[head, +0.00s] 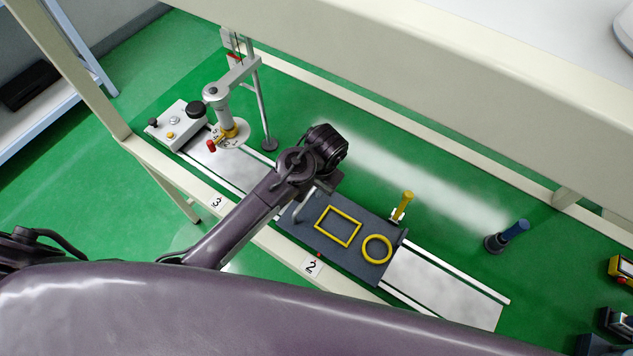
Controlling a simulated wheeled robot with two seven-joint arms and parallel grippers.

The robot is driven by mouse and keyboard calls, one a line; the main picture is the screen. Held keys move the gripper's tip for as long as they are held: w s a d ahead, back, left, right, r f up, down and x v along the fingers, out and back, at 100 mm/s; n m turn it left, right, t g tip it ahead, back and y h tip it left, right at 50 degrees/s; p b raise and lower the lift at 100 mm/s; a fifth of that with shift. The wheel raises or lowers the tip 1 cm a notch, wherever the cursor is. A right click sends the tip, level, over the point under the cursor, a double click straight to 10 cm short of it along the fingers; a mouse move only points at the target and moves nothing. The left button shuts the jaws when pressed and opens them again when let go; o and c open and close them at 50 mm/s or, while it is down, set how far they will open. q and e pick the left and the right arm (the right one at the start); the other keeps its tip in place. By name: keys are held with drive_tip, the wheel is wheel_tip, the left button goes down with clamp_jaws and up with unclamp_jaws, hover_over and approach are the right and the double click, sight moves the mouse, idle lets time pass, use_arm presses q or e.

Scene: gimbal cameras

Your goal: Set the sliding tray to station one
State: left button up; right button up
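The sliding tray (345,255) is a dark grey plate with a yellow rectangle outline and a yellow ring on top. It sits on a pale rail (440,290) beside the label "2" (313,267). My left gripper (318,188) is over the tray's upper-left end, beside a thin grey bar that may be the tray's handle. My own wrist covers most of the gripper, so its fingers and any contact are unclear. The label "3" (217,202) is further up-left along the rail. No label "1" shows. My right gripper is not in view.
A grey press-like stand (225,110) and a button box (175,125) are at the rail's upper-left end. A yellow-handled clamp (402,206) stands at the tray's far edge. A blue-handled item (509,234) stands to the right. The rail's lower-right stretch is clear where visible.

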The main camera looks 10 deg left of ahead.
sight(308, 197)
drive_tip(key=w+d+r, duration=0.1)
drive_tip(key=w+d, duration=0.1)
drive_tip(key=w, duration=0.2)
use_arm(q)
drive_tip(key=f, duration=0.2)
drive_tip(key=a+f+p, duration=0.1)
drive_tip(key=f, duration=0.2)
drive_tip(key=shift+w+a+f, duration=0.1)
drive_tip(key=shift+w, duration=0.05)
drive_tip(key=shift+w+f+p, duration=0.25)
drive_tip(key=shift+f+p, duration=0.05)
drive_tip(key=shift+f, duration=0.65)
drive_tip(key=shift+w+f, duration=0.25)
drive_tip(key=shift+s, duration=0.1)
drive_tip(key=shift+a, duration=0.1)
drive_tip(key=shift+c, duration=1.1)
drive_tip(key=c, duration=0.5)
clamp_jaws()
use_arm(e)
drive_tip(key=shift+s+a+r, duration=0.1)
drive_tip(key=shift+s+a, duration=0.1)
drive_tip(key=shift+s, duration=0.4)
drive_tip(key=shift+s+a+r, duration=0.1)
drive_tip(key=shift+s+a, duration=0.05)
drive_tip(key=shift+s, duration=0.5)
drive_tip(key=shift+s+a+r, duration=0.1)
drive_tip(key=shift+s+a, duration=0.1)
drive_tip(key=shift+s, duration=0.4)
